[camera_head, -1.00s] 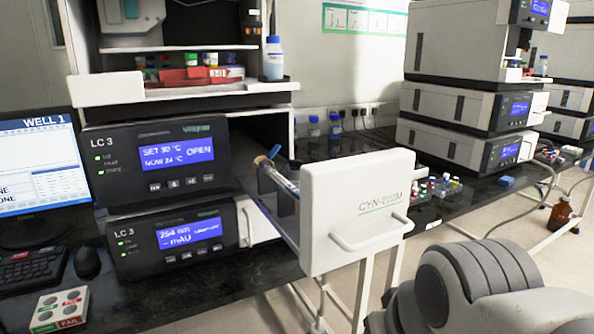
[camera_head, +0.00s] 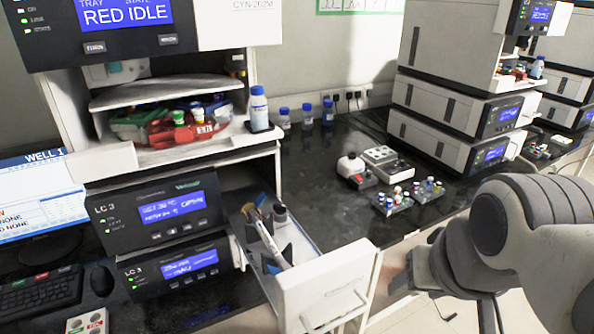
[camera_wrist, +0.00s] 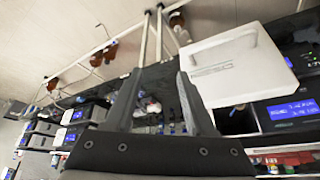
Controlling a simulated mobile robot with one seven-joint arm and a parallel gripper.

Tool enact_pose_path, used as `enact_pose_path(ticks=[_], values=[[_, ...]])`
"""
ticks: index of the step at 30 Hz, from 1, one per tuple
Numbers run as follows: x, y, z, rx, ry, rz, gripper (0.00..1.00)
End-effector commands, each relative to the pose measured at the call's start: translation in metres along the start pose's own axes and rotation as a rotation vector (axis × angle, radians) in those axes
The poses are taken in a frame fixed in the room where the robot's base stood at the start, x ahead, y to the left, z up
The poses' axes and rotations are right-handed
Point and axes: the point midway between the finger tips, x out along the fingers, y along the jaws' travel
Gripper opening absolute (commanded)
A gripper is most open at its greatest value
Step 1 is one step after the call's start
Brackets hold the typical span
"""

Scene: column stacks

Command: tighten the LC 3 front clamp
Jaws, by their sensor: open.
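The LC 3 stack stands at left, with its upper LC 3 unit (camera_head: 160,212) above a lower LC 3 unit (camera_head: 175,268). A white-fronted drawer (camera_head: 325,290) is pulled out from the upper unit. A pale slender column (camera_head: 264,236) lies tilted in it, among dark grey upright holders. The front clamp looks to be the dark holder (camera_head: 280,258) near the drawer's front; its tightness cannot be told. In the wrist view, my gripper (camera_wrist: 160,90) is open and empty, with the white drawer front (camera_wrist: 235,65) beyond its right finger.
A blue-capped bottle (camera_head: 259,108) stands on the shelf above the drawer. More instrument stacks stand at right. A monitor (camera_head: 40,205) is at left.

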Motion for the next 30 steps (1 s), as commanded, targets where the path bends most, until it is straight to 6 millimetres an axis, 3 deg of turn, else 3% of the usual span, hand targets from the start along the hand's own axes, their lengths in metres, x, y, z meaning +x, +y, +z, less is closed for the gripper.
enact_pose_path(ticks=[1, 7, 10, 18, 24, 30], values=[[-0.026, -0.003, -0.015, 0.011, -0.007, -0.002, 0.55], [-0.073, -0.021, -0.052, 0.114, -0.060, -0.012, 0.55], [-0.092, -0.044, -0.076, 0.230, -0.123, -0.012, 0.55], [-0.090, -0.119, -0.108, 0.583, -0.296, 0.064, 0.55], [-0.082, -0.175, -0.113, 0.808, -0.383, 0.170, 0.55], [-0.077, -0.205, -0.112, 0.933, -0.414, 0.243, 0.55]])
